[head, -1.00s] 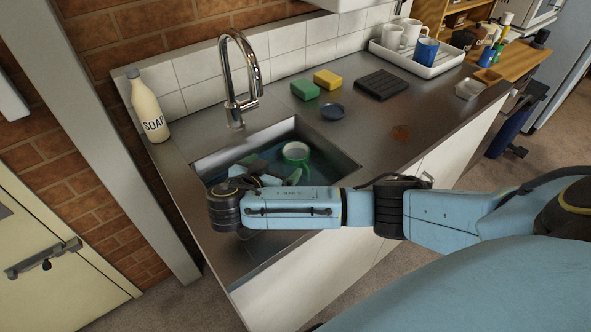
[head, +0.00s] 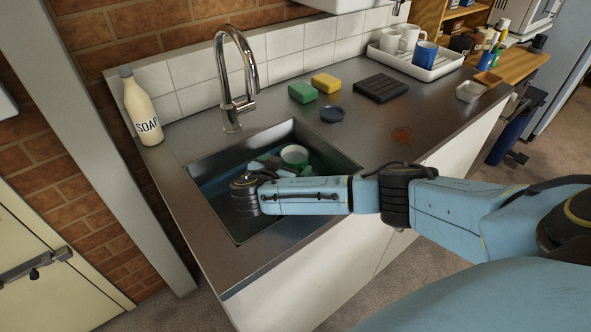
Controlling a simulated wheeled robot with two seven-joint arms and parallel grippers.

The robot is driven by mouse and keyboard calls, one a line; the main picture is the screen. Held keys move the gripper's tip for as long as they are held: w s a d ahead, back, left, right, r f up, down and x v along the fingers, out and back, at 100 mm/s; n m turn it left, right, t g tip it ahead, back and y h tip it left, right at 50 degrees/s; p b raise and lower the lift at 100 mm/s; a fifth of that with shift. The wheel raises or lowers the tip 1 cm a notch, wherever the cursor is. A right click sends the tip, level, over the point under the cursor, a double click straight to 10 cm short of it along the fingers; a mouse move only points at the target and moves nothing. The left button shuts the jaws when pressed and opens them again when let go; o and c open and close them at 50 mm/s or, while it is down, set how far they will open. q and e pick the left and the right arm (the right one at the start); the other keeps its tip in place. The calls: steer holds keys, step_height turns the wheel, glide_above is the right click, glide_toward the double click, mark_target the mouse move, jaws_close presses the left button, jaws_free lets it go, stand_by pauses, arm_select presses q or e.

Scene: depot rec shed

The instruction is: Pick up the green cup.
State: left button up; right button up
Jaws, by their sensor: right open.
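The green cup (head: 294,154) stands in the sink (head: 216,208), near its back right part; I see its pale inside and green rim. My right gripper (head: 272,166) is in the sink just left of the cup, and it is open. The forearm and wrist hide part of the gripper and the lower part of the cup. I cannot tell whether the fingers touch the cup. My left gripper is not in view.
A tall tap (head: 231,85) rises behind the sink. A soap bottle (head: 143,108) stands at the left. A white tray (head: 434,68) holds mugs.

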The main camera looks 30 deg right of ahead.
mark_target(291, 160)
steer(key=x, duration=0.4)
steer(key=shift+w+d+b, duration=0.15)
steer(key=shift+d+b, duration=0.15)
steer(key=shift+b, duration=0.05)
steer(key=shift+c, duration=0.4)
steer(key=c, duration=1.2)
